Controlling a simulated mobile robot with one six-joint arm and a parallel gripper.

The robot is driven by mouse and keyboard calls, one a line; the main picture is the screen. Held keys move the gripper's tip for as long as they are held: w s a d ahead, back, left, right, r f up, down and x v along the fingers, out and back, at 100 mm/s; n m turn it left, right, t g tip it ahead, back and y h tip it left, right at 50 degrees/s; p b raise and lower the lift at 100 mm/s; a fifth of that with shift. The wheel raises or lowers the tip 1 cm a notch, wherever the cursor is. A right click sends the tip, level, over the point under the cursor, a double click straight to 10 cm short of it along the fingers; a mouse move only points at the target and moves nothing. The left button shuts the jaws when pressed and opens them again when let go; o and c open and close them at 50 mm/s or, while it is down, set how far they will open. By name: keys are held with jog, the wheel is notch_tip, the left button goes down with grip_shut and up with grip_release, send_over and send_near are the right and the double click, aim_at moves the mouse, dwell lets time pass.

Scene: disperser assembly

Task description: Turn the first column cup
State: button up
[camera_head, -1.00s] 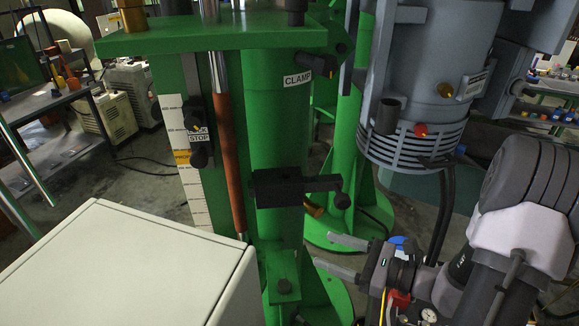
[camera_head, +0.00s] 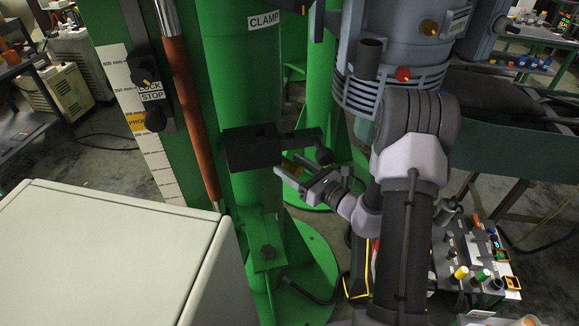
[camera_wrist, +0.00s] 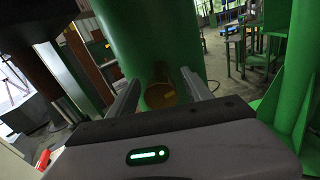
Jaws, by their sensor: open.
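The column cup is a small gold-brown round piece low on the green column (camera_wrist: 140,40). In the wrist view the cup (camera_wrist: 160,95) shows between my two fingers, a little right of the column's middle. In the head view a bit of the cup (camera_head: 290,167) shows by the fingertips, just under the black clamp handle. My gripper (camera_head: 283,163) is open, its fingers pointing at the column from the right. In the wrist view my gripper (camera_wrist: 162,80) has one finger on each side of the cup. I cannot tell whether either finger touches it.
The black clamp block (camera_head: 252,148) and its handle (camera_head: 323,154) stick out close above my gripper. A grey motor housing (camera_head: 405,60) hangs above my arm. A pale cabinet (camera_head: 100,255) fills the lower left. A control box (camera_head: 470,260) stands at the lower right.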

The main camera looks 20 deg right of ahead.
jog(key=shift+w+a, duration=0.2)
jog(key=shift+w, duration=0.3)
grip_shut()
